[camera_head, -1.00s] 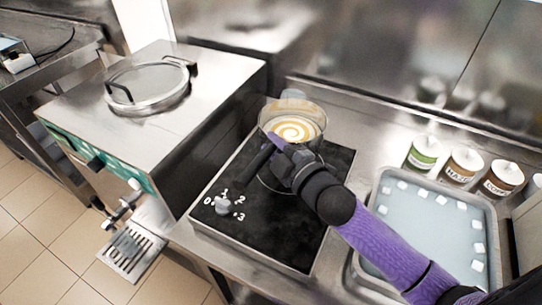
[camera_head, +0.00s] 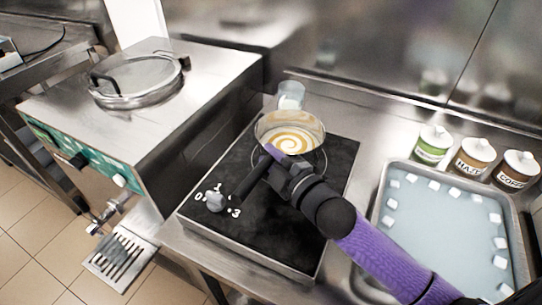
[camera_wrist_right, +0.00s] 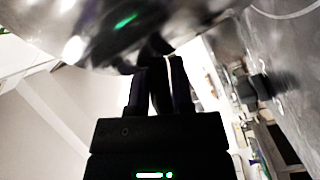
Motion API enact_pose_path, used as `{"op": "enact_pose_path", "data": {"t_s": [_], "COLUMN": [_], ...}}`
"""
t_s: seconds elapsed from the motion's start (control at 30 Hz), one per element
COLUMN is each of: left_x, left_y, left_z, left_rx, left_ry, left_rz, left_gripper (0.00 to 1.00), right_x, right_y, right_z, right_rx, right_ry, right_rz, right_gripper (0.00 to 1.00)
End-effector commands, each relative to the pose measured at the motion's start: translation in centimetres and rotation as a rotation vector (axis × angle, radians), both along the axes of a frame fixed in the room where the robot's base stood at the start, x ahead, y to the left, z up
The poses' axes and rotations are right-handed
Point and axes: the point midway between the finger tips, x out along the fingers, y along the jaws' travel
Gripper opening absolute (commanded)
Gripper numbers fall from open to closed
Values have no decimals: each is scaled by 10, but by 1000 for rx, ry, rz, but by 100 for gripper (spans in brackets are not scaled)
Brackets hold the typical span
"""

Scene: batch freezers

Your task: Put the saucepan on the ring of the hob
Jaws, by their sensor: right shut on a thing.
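The saucepan (camera_head: 290,132), a metal pan with a cream-and-orange swirl inside, is over the back part of the black hob (camera_head: 280,230). The hob's ring (camera_head: 325,163) is a thin circle, partly hidden by the pan and my gripper. I cannot tell whether the pan's base touches the hob. My right gripper (camera_head: 273,163) is shut on the pan's dark handle (camera_head: 250,181), in front of the pan. In the right wrist view, the pan's shiny side (camera_wrist_right: 130,35) fills the top above the fingers (camera_wrist_right: 160,85). My left gripper is not in view.
A glass jug (camera_head: 290,94) stands behind the pan. A control knob (camera_head: 215,201) is at the hob's front left. A steel freezer (camera_head: 150,110) stands left. A tray (camera_head: 378,215) with white cubes and several labelled jars (camera_head: 475,155) are at right.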

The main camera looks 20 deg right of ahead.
Motion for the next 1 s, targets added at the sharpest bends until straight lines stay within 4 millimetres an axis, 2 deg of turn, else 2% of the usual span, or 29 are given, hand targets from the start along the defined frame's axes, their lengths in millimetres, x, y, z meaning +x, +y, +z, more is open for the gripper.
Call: {"op": "enact_pose_path", "data": {"t_s": [0.7,0.73,0.9,1.0], "left_x": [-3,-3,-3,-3], "left_y": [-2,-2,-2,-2], "left_z": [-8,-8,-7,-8], "left_rx": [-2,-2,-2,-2], "left_ry": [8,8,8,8], "left_rz": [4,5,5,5], "left_gripper": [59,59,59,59], "right_x": [0,0,0,0], "right_y": [0,0,0,0], "right_z": [-11,-10,-10,-10], "right_rx": [0,0,0,0], "right_ry": [-4,-4,-2,-1], "right_rz": [0,0,0,0], "right_gripper": [0,32,68,69]}}
